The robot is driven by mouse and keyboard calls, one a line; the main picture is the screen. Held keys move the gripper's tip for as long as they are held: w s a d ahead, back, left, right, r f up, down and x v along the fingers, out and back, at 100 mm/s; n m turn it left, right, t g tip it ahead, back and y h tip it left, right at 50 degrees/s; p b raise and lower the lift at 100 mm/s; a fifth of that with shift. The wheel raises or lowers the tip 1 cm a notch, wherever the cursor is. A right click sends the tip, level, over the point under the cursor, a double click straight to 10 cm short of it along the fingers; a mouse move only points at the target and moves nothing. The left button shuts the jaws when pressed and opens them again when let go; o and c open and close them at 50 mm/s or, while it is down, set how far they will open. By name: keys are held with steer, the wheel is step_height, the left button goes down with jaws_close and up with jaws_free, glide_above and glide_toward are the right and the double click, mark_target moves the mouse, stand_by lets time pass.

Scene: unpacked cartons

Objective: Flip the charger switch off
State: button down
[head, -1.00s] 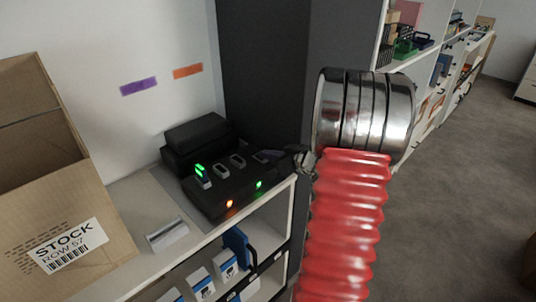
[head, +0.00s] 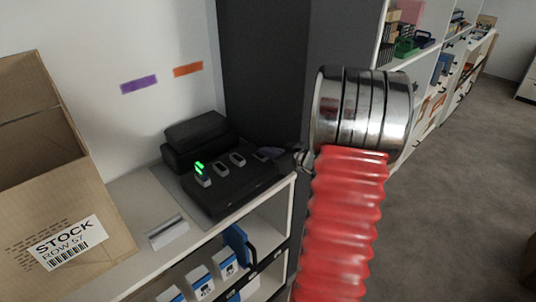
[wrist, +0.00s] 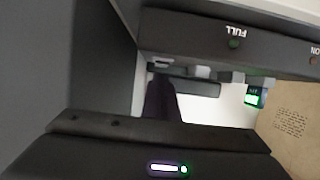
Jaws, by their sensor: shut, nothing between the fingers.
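The black charger (head: 235,193) sits on the white shelf top, with a row of grey slots along it. A battery in its leftmost slot has a green lit display (head: 200,167). In the head view no lamp glows on the charger's front. In the wrist view the charger (wrist: 190,36) is upside down, with FULL and ON labels beside a dim green and a dim red lamp. My gripper (wrist: 160,97) is shut and empty, at the charger's right end; contact cannot be told. In the head view my red arm and metal wrist hide most of it. I cannot make out the switch.
A cardboard carton (head: 45,190) stands left on the shelf top (head: 140,205), with a small card holder (head: 167,232) between it and the charger. A black case (head: 197,140) lies behind the charger. A dark grey column (head: 262,80) rises behind. Small boxes fill the shelf below.

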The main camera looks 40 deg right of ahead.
steer(key=shift+r, duration=0.3)
steer(key=shift+r, duration=0.15)
steer(key=shift+r, duration=0.25)
step_height(320, 180, up, 3)
steer(key=shift+s+r, duration=0.1)
steer(key=shift+s, duration=0.05)
steer(key=f+v, duration=0.2)
steer(key=v, duration=0.8)
steer(key=shift+s, duration=0.35)
steer(key=shift+f, duration=0.1)
